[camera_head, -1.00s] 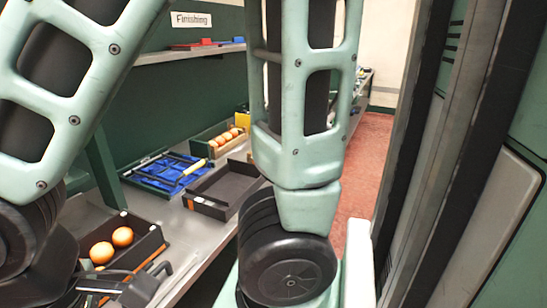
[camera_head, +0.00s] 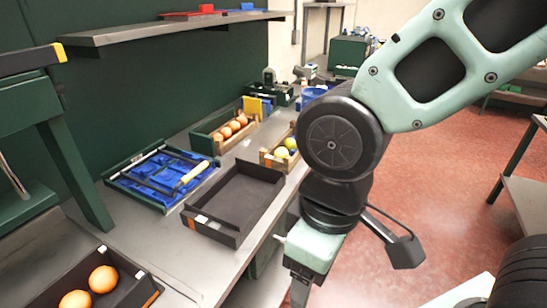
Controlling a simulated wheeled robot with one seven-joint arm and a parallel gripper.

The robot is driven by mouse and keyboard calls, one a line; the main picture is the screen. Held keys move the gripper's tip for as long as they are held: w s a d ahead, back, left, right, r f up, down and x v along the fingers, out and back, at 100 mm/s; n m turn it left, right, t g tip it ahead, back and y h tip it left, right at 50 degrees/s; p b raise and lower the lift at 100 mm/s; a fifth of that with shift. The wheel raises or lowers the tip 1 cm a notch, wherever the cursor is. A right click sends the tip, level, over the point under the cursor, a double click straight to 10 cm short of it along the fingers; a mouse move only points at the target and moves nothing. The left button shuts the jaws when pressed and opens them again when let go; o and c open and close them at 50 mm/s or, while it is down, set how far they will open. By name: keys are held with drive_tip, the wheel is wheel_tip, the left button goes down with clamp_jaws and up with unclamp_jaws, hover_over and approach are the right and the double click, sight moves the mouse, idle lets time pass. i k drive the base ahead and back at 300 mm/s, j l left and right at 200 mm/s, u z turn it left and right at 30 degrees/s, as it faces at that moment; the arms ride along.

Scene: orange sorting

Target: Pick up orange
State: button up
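Two oranges lie in a dark box (camera_head: 128,257) at the lower left of the bench, one orange (camera_head: 102,279) to the right and another orange (camera_head: 75,299) nearer the bottom edge. Several more orange fruits (camera_head: 230,129) sit in a wooden crate (camera_head: 205,142) further back. My gripper (camera_head: 300,293) hangs over the bench's front edge, to the right of the dark box with the oranges and well apart from it. Its fingers are cut off by the bottom edge of the picture, so its opening and anything between them are hidden.
An empty black tray (camera_head: 236,203) stands mid-bench, beside a blue tool tray (camera_head: 150,177). A small wooden crate (camera_head: 267,159) holds yellow-green fruits. A shelf (camera_head: 180,28) runs above the bench. Red floor (camera_head: 430,200) is open at the right.

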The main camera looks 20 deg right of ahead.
sight(280, 152)
drive_tip(key=z, duration=0.15)
drive_tip(key=u, duration=1.45)
drive_tip(key=z, duration=1.5)
drive_tip(key=i+l+z, duration=0.1)
drive_tip(key=i, duration=0.45)
drive_tip(key=i+l+z, duration=0.1)
drive_tip(key=i+l, duration=0.15)
drive_tip(key=i, duration=0.3)
drive_tip(key=i+l+z, duration=0.1)
drive_tip(key=i, duration=0.5)
